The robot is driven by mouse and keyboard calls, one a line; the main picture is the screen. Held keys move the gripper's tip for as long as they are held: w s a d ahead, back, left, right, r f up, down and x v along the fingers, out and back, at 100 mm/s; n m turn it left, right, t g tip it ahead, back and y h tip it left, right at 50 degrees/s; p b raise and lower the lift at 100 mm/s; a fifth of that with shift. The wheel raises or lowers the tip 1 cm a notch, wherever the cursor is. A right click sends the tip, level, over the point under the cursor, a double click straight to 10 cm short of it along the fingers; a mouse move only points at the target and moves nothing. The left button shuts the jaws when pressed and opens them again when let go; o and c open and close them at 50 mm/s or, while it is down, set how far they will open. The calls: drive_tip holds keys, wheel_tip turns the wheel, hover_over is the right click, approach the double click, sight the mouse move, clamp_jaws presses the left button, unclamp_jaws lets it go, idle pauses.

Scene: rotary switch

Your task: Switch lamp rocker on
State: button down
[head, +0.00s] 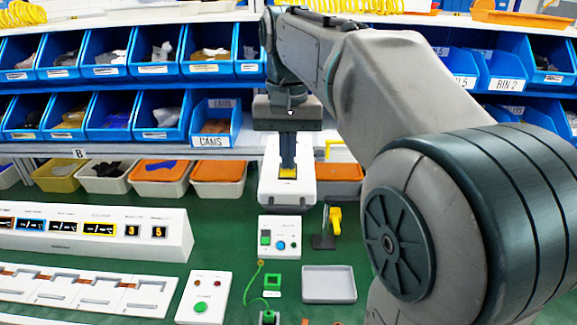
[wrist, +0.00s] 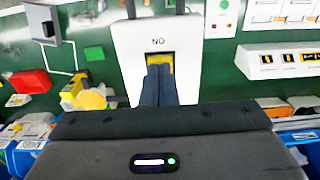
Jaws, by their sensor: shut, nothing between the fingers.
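A white switch housing (head: 270,190) stands on the green bench below my gripper, with a yellow rocker area (head: 288,173) on its top. In the wrist view the housing (wrist: 130,60) carries a dark label that reads as ON upside down, beside the yellow part (wrist: 152,57). My gripper (head: 288,166) points down with its dark fingers together and nothing between them. In the wrist view the fingertips (wrist: 158,68) overlap the yellow part and hide much of it. I cannot tell whether they touch it or which way the rocker is tilted.
A small white control box (head: 280,237) stands just in front of the housing. A yellow tool on a dark stand (head: 325,240) is to its right, and a grey tray (head: 329,284) is nearer. Blue bins (head: 214,120) line the shelves behind.

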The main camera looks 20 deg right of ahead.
drive_tip(key=shift+f, duration=0.3)
drive_tip(key=shift+r, duration=0.1)
wheel_tip(320, 180, up, 7)
drive_tip(key=p, duration=0.6)
idle(0.5)
